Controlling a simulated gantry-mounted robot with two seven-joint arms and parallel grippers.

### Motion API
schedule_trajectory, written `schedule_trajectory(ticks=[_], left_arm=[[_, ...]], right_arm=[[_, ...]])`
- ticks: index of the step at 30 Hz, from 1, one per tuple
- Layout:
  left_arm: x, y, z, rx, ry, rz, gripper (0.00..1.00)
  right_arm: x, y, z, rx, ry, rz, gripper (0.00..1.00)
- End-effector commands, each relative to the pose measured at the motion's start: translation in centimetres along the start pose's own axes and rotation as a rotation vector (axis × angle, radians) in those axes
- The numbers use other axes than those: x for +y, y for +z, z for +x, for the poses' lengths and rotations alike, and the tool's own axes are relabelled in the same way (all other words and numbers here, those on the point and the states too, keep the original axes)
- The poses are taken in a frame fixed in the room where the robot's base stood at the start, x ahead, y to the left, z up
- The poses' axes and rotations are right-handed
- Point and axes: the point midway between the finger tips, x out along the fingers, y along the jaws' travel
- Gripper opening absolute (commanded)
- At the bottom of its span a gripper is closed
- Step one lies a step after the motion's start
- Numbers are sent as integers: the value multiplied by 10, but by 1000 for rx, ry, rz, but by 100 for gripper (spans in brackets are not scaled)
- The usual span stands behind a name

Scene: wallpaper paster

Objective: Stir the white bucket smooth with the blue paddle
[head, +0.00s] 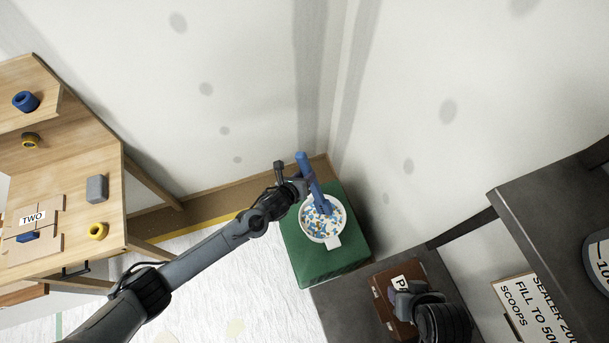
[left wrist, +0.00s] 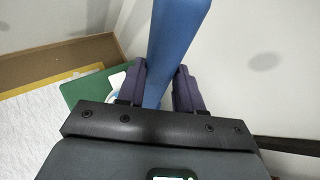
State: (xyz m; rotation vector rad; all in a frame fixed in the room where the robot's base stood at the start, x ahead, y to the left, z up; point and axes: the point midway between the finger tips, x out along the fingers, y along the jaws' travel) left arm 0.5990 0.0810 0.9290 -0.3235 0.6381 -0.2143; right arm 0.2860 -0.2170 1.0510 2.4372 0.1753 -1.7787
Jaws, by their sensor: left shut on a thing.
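The white bucket (head: 302,227) stands on a green block in the corner. Its contents look speckled with blue, orange and white bits, not uniform. My left gripper (head: 303,186) is shut on the blue paddle (head: 317,194) just above the bucket's upper left rim. The paddle tilts, and its lower end reaches into the speckled contents, where its tip is hidden. In the left wrist view the paddle (left wrist: 174,45) stands between the two purple fingers (left wrist: 159,88). My right gripper (head: 405,292) is at the lower right near a brown case; its fingers cannot be made out.
The green block (head: 304,262) adjoins the walls. A dark bench with a brown case (head: 382,288) is to its right. A dark shelf with a sealer sign (head: 540,310) is at far right. A wooden desk (head: 75,170) with small rolls is at left. White floor sheeting lies between.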

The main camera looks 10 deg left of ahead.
Motion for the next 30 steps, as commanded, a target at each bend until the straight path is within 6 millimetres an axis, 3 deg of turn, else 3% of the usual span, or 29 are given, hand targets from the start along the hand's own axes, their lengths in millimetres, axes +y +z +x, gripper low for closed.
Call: schedule_trajectory(ticks=[19, 30], left_arm=[[47, -18, 31, 1, 1, -1, 0], [45, -52, 47, 1, 0, -1, 0]], right_arm=[[2, 14, 45, 1, 9, -9, 52], [1, 21, 70, 2, 8, -7, 52]])
